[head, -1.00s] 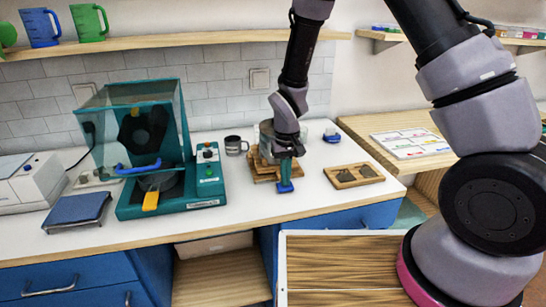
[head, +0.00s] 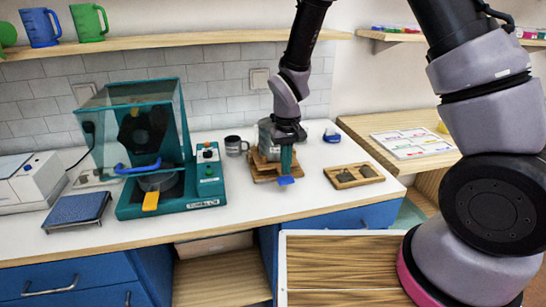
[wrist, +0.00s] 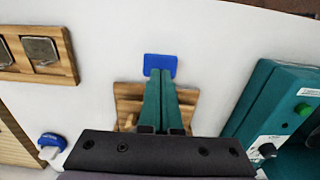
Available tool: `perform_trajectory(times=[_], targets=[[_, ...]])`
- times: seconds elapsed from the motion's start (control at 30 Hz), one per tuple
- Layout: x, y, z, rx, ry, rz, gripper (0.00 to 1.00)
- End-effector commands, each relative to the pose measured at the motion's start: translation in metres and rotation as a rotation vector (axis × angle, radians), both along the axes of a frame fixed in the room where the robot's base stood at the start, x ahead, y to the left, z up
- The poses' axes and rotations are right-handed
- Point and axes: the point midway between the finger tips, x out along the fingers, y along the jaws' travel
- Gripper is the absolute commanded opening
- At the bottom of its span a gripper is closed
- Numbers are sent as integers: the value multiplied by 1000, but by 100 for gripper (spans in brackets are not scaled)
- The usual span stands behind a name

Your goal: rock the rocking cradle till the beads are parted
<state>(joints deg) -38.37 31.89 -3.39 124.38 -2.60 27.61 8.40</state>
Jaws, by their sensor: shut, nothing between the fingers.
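The wooden rocking cradle (head: 262,170) stands on the white counter behind my gripper, with a blue tab (head: 287,181) at its front. In the wrist view the cradle's wood (wrist: 128,100) shows on both sides of my fingers, and the blue tab (wrist: 160,62) lies just beyond the fingertips. My gripper (head: 287,172) points down, its teal fingers shut together and empty, over the tab; the fingertips also show in the wrist view (wrist: 160,73). I cannot tell whether they touch the tab. The beads cannot be made out; my gripper hides much of the cradle.
A teal machine with a clear hood (head: 190,193) stands to the left, with a blue-topped scale (head: 77,209) beyond it. A dark mug (head: 234,146) is behind. A wooden tray with two dark pieces (head: 353,176) and a small blue object (head: 332,136) are to the right.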

Motion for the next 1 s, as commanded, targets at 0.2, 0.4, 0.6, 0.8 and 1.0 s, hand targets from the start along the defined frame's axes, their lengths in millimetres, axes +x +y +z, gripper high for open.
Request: perform_trajectory(times=[0.2,0.4,0.6,0.8,1.0], targets=[[0,0,-11,-1,1,0,0],[0,0,-26,-2,2,-1,0],[0,0,-40,-1,2,-1,0],[0,0,-39,1,-1,0,0],[1,0,-23,1,-2,0,0]])
